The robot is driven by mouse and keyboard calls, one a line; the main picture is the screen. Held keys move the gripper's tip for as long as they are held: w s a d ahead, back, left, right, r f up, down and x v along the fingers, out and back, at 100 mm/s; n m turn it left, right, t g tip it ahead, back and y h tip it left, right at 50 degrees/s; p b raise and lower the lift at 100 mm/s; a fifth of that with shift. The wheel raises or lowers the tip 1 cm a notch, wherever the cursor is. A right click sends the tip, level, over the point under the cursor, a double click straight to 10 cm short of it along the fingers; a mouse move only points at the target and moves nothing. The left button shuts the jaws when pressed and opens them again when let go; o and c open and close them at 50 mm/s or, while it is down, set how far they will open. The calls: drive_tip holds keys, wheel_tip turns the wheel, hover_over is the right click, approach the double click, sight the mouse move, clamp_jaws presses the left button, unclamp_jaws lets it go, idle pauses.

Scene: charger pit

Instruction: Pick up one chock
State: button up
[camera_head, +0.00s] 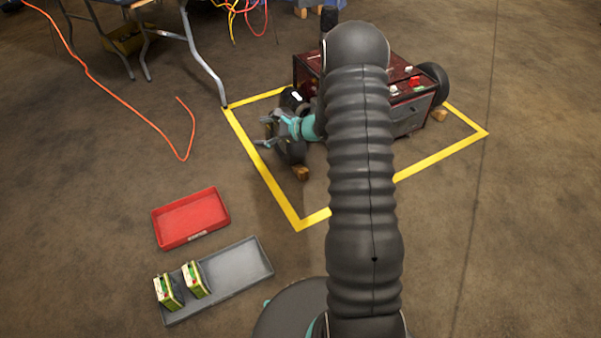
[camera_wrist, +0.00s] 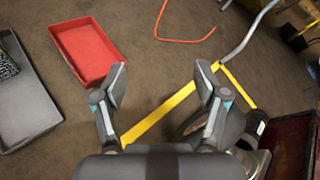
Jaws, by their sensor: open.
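A wooden chock (camera_head: 301,173) lies on the floor against the front wheel of the dark red cart (camera_head: 403,72). Another wooden chock (camera_head: 439,115) sits by the wheel at the cart's right side. My gripper (camera_head: 268,132) is open and empty, in front of the left wheel in the head view, above the chock and a little to its left. In the wrist view my gripper (camera_wrist: 160,80) shows spread fingers with floor and yellow tape between them. No chock can be made out in the wrist view. My arm hides part of the cart.
Yellow tape (camera_head: 263,165) marks a rectangle around the cart. A red tray (camera_head: 214,223) and a grey tray (camera_head: 248,260) with two green-and-yellow boxes (camera_head: 196,280) stand at lower left. An orange cable (camera_head: 130,100) and table legs (camera_head: 203,60) are at upper left.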

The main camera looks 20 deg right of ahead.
drive_tip(key=w+d+f+m+t+h, duration=0.1)
drive_tip(key=d+f+m+t+h, duration=0.1)
drive_tip(key=d+f+m, duration=0.45)
drive_tip(key=w+d+f+m+t+h, duration=0.15)
drive_tip(key=d+f, duration=0.25)
drive_tip(key=f, duration=0.6)
drive_tip(key=m+h, duration=0.5)
approach(297, 166)
drive_tip(key=b+x, duration=0.2)
drive_tip(key=x, duration=0.5)
drive_tip(key=shift+s, duration=0.1)
drive_tip(key=c, duration=1.3)
